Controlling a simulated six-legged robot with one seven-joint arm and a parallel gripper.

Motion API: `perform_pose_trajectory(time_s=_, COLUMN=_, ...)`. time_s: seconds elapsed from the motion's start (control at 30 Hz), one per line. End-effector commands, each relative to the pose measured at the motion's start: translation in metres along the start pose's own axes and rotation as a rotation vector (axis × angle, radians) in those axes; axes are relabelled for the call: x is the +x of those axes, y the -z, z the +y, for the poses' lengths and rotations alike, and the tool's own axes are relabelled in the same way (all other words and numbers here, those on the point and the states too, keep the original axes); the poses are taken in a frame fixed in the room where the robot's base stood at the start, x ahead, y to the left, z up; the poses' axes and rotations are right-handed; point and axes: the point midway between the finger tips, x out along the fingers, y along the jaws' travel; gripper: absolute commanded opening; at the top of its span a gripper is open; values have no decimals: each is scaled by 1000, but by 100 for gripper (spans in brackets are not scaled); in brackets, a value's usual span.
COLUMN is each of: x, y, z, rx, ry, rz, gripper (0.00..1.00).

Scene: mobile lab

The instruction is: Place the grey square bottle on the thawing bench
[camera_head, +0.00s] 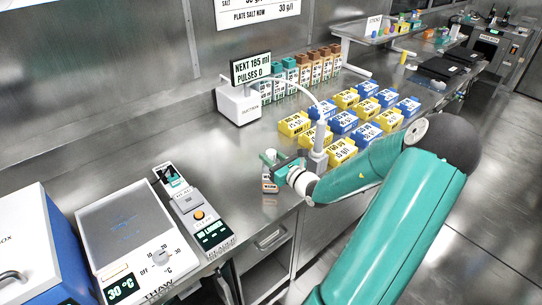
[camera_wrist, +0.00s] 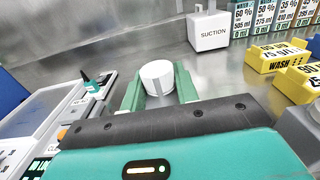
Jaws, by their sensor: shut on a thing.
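The grey square bottle (camera_head: 269,185) has a pale label and a light cap, and stands upright near the front edge of the steel bench. My gripper (camera_head: 277,170) is shut on it from the right; I cannot tell whether its base touches the bench. In the wrist view, its round white cap (camera_wrist: 158,76) shows between the two green fingers of my gripper (camera_wrist: 159,88), and its body is mostly hidden. The thawing bench (camera_head: 122,222) is a flat grey plate with a dial, marked THAW and reading 30 °C, at the lower left. Its top looks empty.
A small reader device (camera_head: 196,212) lies between the bottle and the thawing bench. A blue and white box (camera_head: 30,245) stands left of the thawing bench. The suction unit (camera_head: 239,104) stands behind the bottle. Several yellow and blue labelled blocks (camera_head: 341,151) stand to the right.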

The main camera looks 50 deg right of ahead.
Motion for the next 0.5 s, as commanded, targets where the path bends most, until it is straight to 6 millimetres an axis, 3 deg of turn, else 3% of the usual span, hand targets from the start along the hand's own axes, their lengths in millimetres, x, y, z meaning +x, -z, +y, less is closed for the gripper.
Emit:
perform_pose_trajectory(time_s=0.13, x=0, y=3, z=0, rx=0, ry=1, rz=-1, gripper=0)
perform_pose_trajectory(time_s=0.17, x=-1, y=4, z=0, rx=0, ry=2, rz=1, gripper=34)
perform_pose_trajectory(time_s=0.27, x=0, y=4, z=0, rx=0, ry=1, rz=1, gripper=52)
perform_pose_trajectory(time_s=0.5, x=1, y=3, z=-1, rx=0, ry=1, rz=0, gripper=52)
